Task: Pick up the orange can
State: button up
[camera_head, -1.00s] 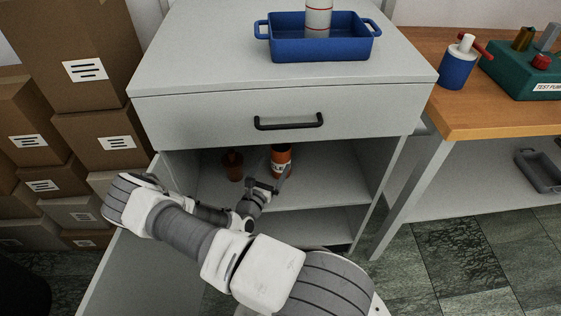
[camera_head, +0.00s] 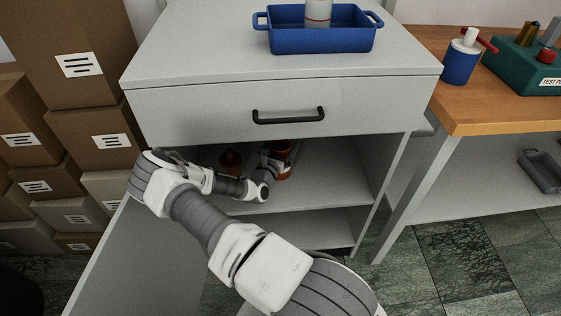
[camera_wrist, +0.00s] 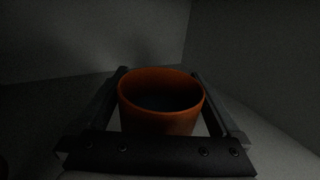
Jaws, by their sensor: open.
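The orange can (camera_wrist: 160,122) stands upright inside the cabinet on its upper shelf; its round top looks open and dark inside. In the head view the can (camera_head: 285,172) is partly hidden behind my arm's end. My gripper (camera_wrist: 159,73) is open, with one finger on each side of the can in the wrist view. I cannot tell whether either finger touches it. In the head view my gripper (camera_head: 275,160) is small and dark, at the can.
A darker orange-brown object (camera_head: 230,160) stands left of the can on the shelf (camera_head: 330,190). The closed drawer (camera_head: 200,118) is above the opening. A blue tray (camera_head: 320,42) sits on the cabinet top. Boxes (camera_head: 85,70) are stacked left; a wooden table (camera_head: 480,110) stands right.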

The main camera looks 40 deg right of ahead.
grip_shut()
dwell(0.4)
jog(key=shift+r, duration=0.15)
